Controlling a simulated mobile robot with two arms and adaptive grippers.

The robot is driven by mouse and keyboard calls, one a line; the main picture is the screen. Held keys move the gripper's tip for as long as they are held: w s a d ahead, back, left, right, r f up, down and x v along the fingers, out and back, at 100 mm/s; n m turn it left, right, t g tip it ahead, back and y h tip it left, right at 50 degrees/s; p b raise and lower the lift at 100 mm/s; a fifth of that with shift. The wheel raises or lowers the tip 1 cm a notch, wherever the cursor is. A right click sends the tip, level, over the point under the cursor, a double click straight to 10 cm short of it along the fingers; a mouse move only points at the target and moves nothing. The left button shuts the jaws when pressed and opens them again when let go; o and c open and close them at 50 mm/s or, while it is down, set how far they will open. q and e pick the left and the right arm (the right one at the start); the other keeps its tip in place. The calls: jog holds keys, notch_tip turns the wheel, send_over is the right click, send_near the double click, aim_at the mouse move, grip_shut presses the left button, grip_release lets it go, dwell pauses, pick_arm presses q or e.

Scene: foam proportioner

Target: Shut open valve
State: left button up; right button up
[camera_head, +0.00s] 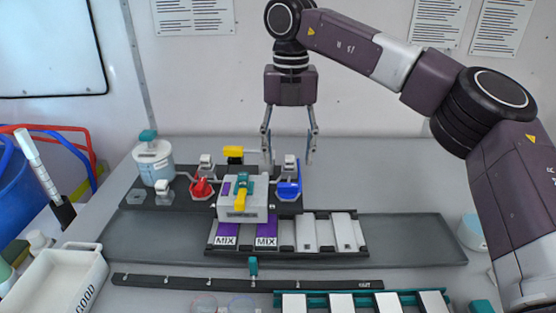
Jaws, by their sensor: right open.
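The foam proportioner has a dark base plate (150,199) on the table. On it are a red valve (202,188) at the left, a blue valve (289,186) at the right and a yellow handle (233,152) at the back. A grey box (243,211) in front carries a yellow lever (241,198) with a teal piece behind it. I cannot tell from the handles which valve is open. My right gripper (289,159) points down with its fingers spread, empty, at or just behind the blue valve. Contact cannot be made out. My left gripper is not in view.
A clear tank (153,161) with a teal cap stands at the left of the base. Purple MIX cartridges (266,232) and white ones (306,233) lie in a front rack. A white GOOD tray (55,279) is at left. The grey board's right part (410,240) is clear.

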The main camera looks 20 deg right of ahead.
aim_at(288, 185)
jog(key=f, duration=0.2)
jog(key=f+p, duration=0.1)
jog(key=shift+s+f, duration=0.15)
jog(key=shift+s, duration=0.1)
notch_tip(288, 185, down, 2)
jog(key=shift+f, duration=0.25)
jog(key=shift+w+f+p, duration=0.15)
jog(key=shift+f+p, duration=0.2)
jog(key=shift+f, duration=0.5)
jog(key=c, duration=0.6)
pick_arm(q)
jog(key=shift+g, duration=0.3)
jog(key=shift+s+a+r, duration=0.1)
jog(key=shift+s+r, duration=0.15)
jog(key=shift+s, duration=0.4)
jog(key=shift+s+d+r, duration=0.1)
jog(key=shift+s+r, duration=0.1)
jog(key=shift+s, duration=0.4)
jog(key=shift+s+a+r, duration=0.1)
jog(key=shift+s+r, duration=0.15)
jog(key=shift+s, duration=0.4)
pick_arm(e)
jog(key=c, duration=0.6)
